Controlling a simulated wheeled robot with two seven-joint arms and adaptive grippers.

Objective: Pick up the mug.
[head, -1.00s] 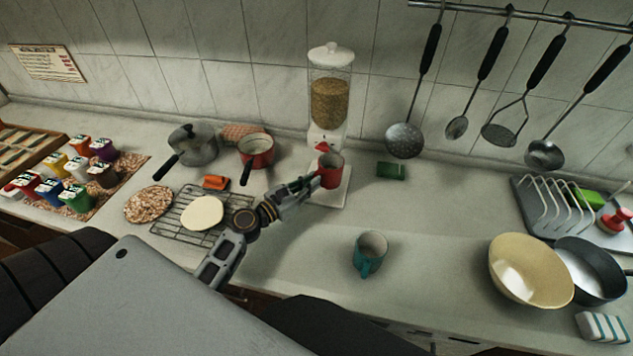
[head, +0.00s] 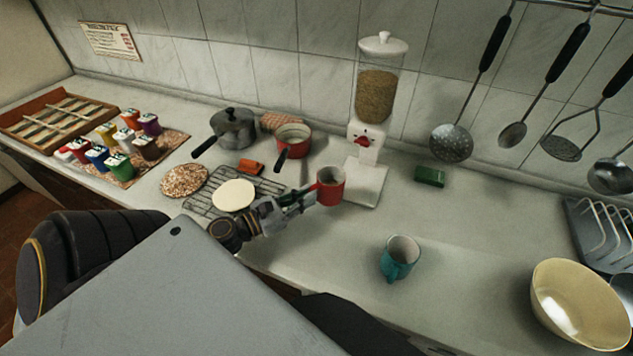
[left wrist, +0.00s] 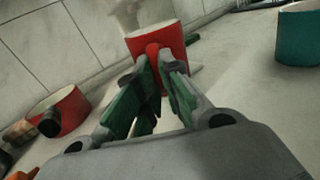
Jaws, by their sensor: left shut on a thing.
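A red mug (head: 331,186) is held by my left gripper (head: 312,192), whose fingers are shut on its handle side. In the left wrist view the red mug (left wrist: 158,42) stands beyond the green-padded fingers of the left gripper (left wrist: 160,75), with its handle between them. The mug is roughly upright, in front of the dispenser's white base; the gap beneath it is hard to judge. A teal mug (head: 400,260) stands on the counter to the right, and part of it shows in the left wrist view (left wrist: 299,38). My right gripper is not in view.
The grain dispenser (head: 375,95) stands behind the red mug. A red saucepan (head: 293,140), a wire rack (head: 200,206) and a grey pot (head: 234,132) are to the left. A cream bowl (head: 575,300) is at right. The counter between the mugs is clear.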

